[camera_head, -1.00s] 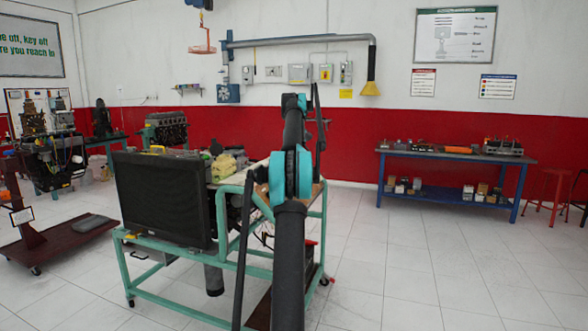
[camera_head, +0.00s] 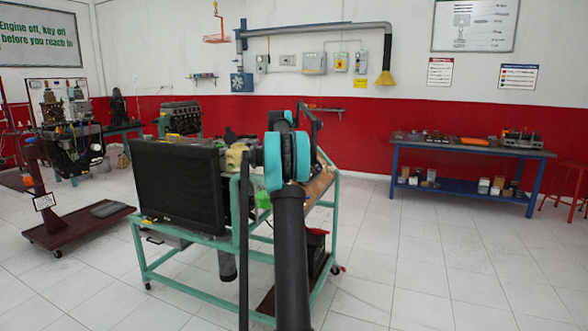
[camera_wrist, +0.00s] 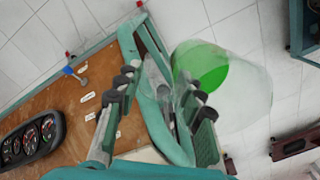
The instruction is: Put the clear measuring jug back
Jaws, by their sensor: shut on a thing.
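The clear measuring jug (camera_wrist: 240,95) is in the wrist view, transparent, with a bright green area showing through it. My gripper (camera_wrist: 160,88) is shut on the jug, its two dark-padded fingers on either side of the jug's near part. The jug is tilted in the picture, with pale floor tiles behind it. In the head view my arm hides the gripper, and I cannot make out the jug clearly there.
A teal-framed engine trainer (camera_head: 190,278) with a black radiator (camera_head: 180,188) stands close ahead. Its brown panel (camera_wrist: 62,105) carries a gauge cluster (camera_wrist: 32,138). A blue workbench (camera_head: 468,150) stands at the right wall. Tiled floor between them is clear.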

